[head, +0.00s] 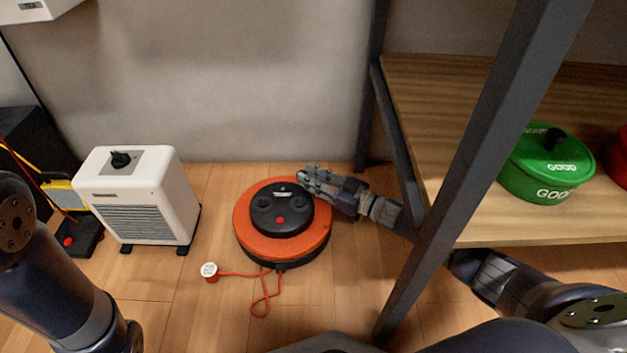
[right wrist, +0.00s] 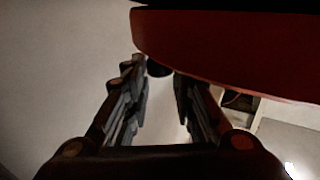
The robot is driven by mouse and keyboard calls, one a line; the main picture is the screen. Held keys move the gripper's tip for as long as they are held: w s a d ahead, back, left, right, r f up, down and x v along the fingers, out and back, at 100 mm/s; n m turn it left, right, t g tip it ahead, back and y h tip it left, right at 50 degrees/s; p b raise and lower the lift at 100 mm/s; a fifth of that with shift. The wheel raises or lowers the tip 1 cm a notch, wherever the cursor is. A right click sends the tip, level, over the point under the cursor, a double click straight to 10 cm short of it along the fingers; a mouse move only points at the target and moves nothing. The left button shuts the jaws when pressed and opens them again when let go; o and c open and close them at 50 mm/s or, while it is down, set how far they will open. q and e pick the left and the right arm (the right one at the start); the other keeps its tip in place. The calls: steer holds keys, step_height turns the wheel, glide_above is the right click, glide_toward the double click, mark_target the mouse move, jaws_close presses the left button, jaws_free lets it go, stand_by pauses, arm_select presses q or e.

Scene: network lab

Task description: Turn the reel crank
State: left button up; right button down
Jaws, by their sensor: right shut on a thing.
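The orange reel (head: 247,238) lies flat on the wooden floor against the wall, with a black hub (head: 277,211) on top. My right gripper (head: 306,180) reaches in from the right to the hub's upper right edge. It is shut on the reel crank, which its fingers mostly hide in the head view. In the right wrist view, a small dark knob (right wrist: 159,68) shows between the fingertips, beside the reel's red-orange rim (right wrist: 230,55). My left arm shows at the lower left of the head view, but its gripper is out of frame.
A white heater (head: 140,200) stands left of the reel. An orange cord with a round plug (head: 209,271) lies in front. A dark-framed shelf (head: 470,150) with a green pot (head: 545,170) stands at right, its post crossing before my right arm.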

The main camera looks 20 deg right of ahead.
steer(key=shift+w+d+r+m+h, duration=0.2)
steer(key=shift+w+d+m+h, duration=0.15)
steer(key=shift+w+d, duration=0.55)
steer(key=c, duration=1.5)
jaws_free()
steer(key=shift+o, duration=0.5)
steer(key=shift+f, duration=0.1)
steer(key=shift+a, duration=0.1)
steer(key=shift+s, duration=0.1)
steer(key=v, duration=0.8)
steer(key=shift+s+f, duration=0.2)
steer(key=shift+f, duration=0.05)
